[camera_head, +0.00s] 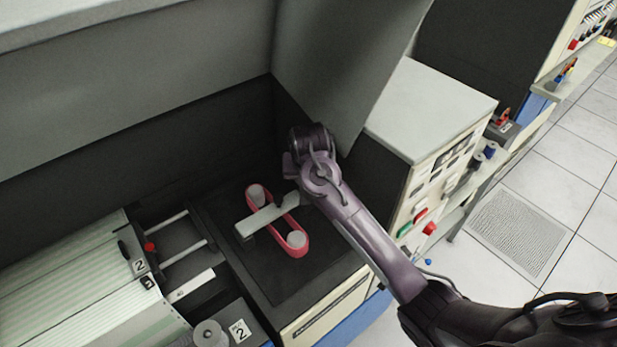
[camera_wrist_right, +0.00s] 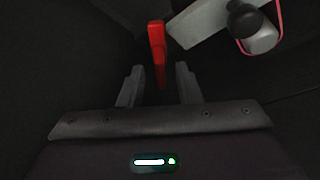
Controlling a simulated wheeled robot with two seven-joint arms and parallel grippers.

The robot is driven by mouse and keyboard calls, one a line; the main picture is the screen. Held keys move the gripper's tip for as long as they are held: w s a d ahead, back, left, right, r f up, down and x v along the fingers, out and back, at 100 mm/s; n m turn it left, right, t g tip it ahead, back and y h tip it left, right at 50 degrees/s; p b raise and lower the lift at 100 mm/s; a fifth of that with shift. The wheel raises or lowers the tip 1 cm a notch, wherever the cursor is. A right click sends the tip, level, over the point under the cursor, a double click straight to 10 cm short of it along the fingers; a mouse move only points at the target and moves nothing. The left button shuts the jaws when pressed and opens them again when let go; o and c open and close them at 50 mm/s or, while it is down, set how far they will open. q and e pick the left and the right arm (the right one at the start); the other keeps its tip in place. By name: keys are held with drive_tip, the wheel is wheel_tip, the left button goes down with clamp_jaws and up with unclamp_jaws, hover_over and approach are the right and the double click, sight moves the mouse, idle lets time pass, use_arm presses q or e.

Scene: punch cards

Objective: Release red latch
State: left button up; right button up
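The red latch (camera_wrist_right: 157,42) is a narrow upright red lever in the right wrist view. Its lower end lies between the two fingers of my right gripper (camera_wrist_right: 159,70), with a visible gap on each side. The fingers are open, and I cannot tell how deep the latch sits between them. In the head view my right gripper (camera_head: 292,168) is over the dark machine bay, and the latch is hidden there. A pale bar (camera_head: 262,217) crosses a red-edged loop (camera_head: 302,250) just left of and below the gripper. My left gripper is not in view.
A dark wall and a grey panel (camera_head: 335,60) stand close behind my right gripper. White rollers (camera_head: 296,240) sit in the red loop. A card stack (camera_head: 85,285) is at left. A control cabinet (camera_head: 430,110) with buttons stands to the right.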

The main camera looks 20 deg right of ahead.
drive_tip(key=shift+r, duration=0.1)
drive_tip(key=v, duration=0.5)
drive_tip(key=shift+w, duration=0.1)
drive_tip(key=s+a, duration=0.3)
drive_tip(key=s, duration=0.8)
drive_tip(key=shift+s+a, duration=0.25)
drive_tip(key=shift+s, duration=0.1)
